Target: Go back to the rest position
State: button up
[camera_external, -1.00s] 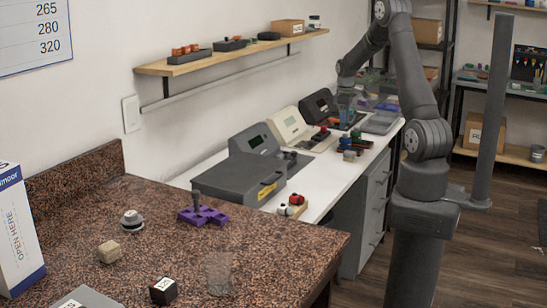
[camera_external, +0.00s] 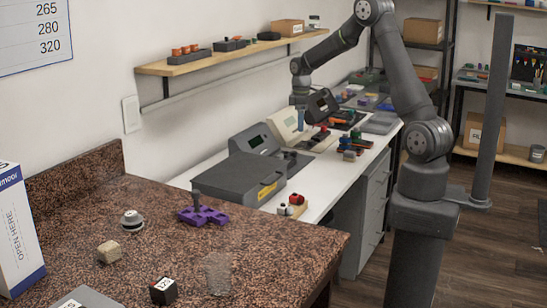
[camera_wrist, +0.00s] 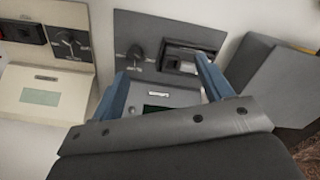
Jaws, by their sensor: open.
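My gripper (camera_external: 301,118) hangs from my bent arm above the white bench, near the cream instrument, pointing down. In the wrist view my gripper (camera_wrist: 160,80) shows two blue fingers set wide apart with nothing held between them. Below the fingers is a grey instrument (camera_wrist: 185,97) with a small dark screen and a knob. The cream instrument (camera_wrist: 42,92) is at the left of the wrist view.
The cream instrument (camera_external: 284,124), the grey instrument (camera_external: 252,138) and a large grey box (camera_external: 238,178) line the bench (camera_external: 338,178). A wooden shelf (camera_external: 225,56) runs along the wall above. A granite counter (camera_external: 190,250) with a purple fixture (camera_external: 203,215) is in front.

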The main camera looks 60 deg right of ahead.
jog(key=w+a+n, duration=0.1)
jog(key=w+a, duration=0.1)
jog(key=a, duration=0.5)
jog(key=w+a+r+n, duration=0.1)
jog(key=w+a, duration=0.1)
jog(key=a, duration=0.5)
jog(key=shift+w+a+r, duration=0.3)
jog(key=shift+o, duration=0.5)
